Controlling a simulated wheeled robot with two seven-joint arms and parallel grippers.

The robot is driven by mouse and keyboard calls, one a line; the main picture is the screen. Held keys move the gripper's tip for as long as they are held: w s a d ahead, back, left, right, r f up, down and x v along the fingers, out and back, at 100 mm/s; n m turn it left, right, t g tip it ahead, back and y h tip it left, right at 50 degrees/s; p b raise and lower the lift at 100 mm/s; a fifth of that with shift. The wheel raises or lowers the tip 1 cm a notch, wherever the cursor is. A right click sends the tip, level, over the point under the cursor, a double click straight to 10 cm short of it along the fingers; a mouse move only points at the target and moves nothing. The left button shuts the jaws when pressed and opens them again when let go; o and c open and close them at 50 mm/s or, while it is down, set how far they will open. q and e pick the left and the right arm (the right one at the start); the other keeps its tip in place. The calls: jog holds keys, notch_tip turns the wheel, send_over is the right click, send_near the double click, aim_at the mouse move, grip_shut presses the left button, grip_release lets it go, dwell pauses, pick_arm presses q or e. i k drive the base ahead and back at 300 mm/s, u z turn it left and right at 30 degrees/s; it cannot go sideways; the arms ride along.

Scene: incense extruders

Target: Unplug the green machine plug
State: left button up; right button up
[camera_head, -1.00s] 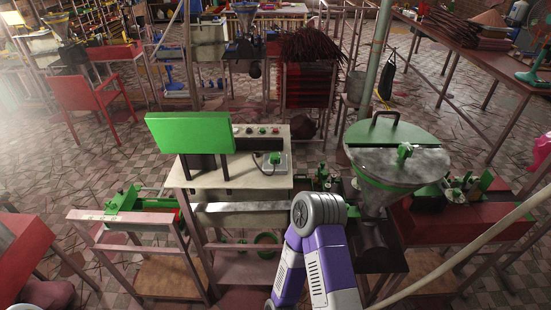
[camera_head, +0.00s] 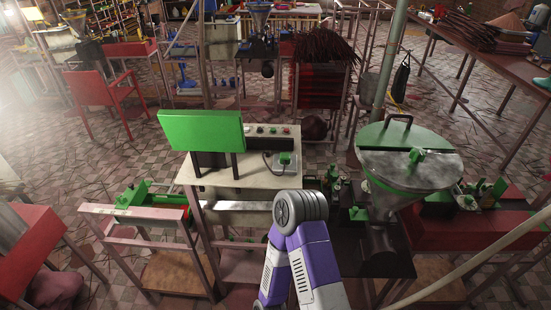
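The green machine stands in front of me, with a green panel (camera_head: 202,130) above a pale tabletop (camera_head: 236,185). A small plug on a grey-green socket plate (camera_head: 285,162) sits at the tabletop's right side, with a dark cord looping to its left. The plug is too small to make out in detail. A purple and white arm of mine with a grey round joint (camera_head: 300,207) rises from the bottom centre, just below and in front of the socket. No gripper fingers show, so I cannot tell their state.
A control strip with buttons (camera_head: 268,130) lies behind the socket. A metal hopper with a green lid (camera_head: 408,160) stands close on the right. A red chair (camera_head: 98,90) is at the back left. A rail frame (camera_head: 135,211) stands at the left.

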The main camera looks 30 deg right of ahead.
aim_at(285, 157)
jog(key=k, duration=0.75)
jog(key=z, duration=0.65)
jog(key=i, duration=0.5)
jog(key=z, duration=0.05)
